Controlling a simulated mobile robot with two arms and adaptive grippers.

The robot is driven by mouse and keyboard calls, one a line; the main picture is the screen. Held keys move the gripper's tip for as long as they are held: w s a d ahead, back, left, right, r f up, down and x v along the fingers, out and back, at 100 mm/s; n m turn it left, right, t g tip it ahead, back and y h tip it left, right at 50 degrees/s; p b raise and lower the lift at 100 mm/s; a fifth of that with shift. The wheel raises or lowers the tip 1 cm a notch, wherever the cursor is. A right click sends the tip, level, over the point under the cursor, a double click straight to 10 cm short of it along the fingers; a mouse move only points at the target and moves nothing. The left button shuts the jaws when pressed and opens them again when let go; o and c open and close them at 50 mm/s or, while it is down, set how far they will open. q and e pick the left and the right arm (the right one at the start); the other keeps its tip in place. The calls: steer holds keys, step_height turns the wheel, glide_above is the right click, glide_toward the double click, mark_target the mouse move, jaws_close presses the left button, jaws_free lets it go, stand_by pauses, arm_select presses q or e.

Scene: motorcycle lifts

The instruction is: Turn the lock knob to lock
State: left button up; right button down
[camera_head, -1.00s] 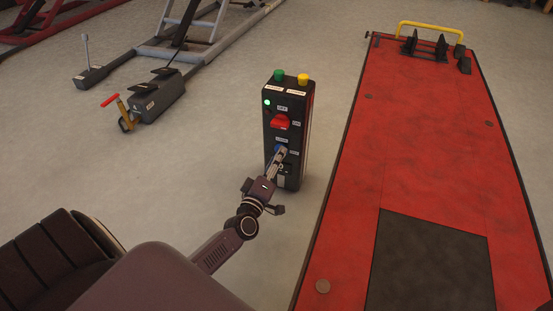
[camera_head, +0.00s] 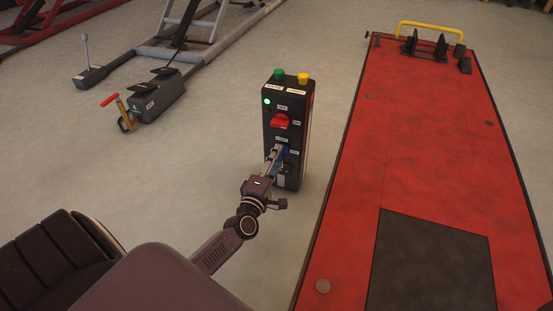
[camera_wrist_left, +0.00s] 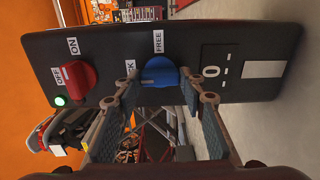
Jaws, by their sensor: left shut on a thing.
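The blue lock knob (camera_wrist_left: 160,73) is on the dark control box, between the red knob (camera_wrist_left: 74,79) and a small 0 display. A FREE label is beside it, and a second label reading "CK" is partly hidden by a finger. My left gripper (camera_wrist_left: 158,80) is shut on the blue knob, one finger on each side in the left wrist view. In the head view, my left gripper (camera_head: 273,155) reaches the front of the control box (camera_head: 293,106) and mostly covers the blue knob. My right gripper is not in view.
The box has a green button (camera_head: 279,76), a yellow button (camera_head: 303,79) and a lit green lamp (camera_head: 267,101). A red lift platform (camera_head: 430,150) lies close on the right. A dark pedal unit (camera_head: 157,98) stands on the floor at left, with clear floor between.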

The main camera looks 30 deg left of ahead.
arm_select(q)
steer(key=shift+f, duration=0.1)
steer(key=o, duration=1.2)
steer(key=shift+c, duration=0.2)
steer(key=v, duration=0.7)
steer(key=shift+s, duration=0.3)
steer(key=shift+d, duration=0.1)
